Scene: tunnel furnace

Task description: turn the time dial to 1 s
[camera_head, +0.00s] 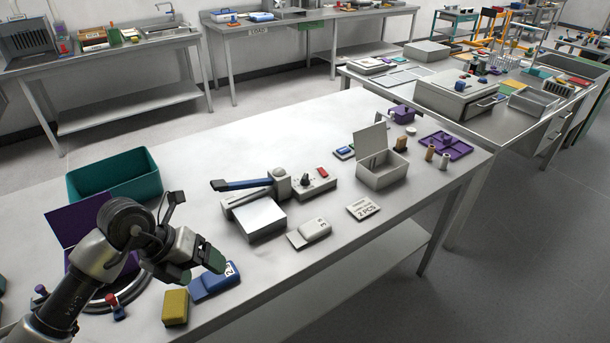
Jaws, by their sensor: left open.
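A pale sealer-like device (257,212) with a long blue-ended lever (242,184) stands mid-table. On the box at its right end sits a small dark dial (305,180), beside a red button or switch (322,172). The dial's markings are too small to read. My left gripper (200,268) is above the near left part of the table, well to the left of and nearer than the dial, touching nothing that I can make out. Its jaws are open and empty. My right gripper is not in view.
A blue block (213,285) and a yellow block (175,308) lie close by my left gripper. A teal bin (115,177) stands behind it. A grey labelled item (309,233), a "2 PCS" card (362,208) and an open grey box (382,172) lie near the device.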

